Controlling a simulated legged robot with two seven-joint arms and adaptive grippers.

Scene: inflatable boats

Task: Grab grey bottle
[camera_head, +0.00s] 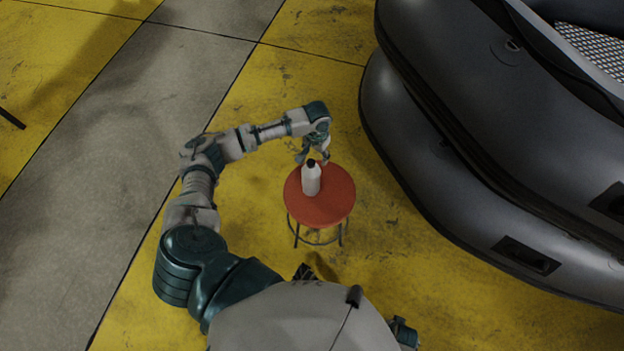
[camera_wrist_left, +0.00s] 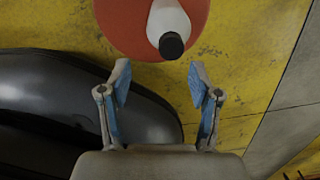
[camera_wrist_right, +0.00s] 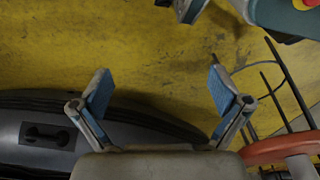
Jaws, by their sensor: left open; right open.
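The grey bottle (camera_head: 311,181) with a black cap stands upright on a round red stool (camera_head: 336,205). My left gripper (camera_head: 313,157) hangs open just behind the bottle's cap in the head view. In the left wrist view, the bottle (camera_wrist_left: 168,20) and its cap are ahead of the open left fingers (camera_wrist_left: 158,85), with nothing between the fingers. The red stool top (camera_wrist_left: 117,22) lies beneath the bottle. My right gripper (camera_wrist_right: 160,92) is open and empty in the right wrist view, with the stool's red edge and part of the bottle (camera_wrist_right: 301,167) at the lower right.
Large dark grey inflatable boats (camera_head: 450,110) are stacked to the right of the stool. The yellow and grey floor is clear around the stool on the left. The stool's thin metal legs (camera_head: 318,238) show below its seat.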

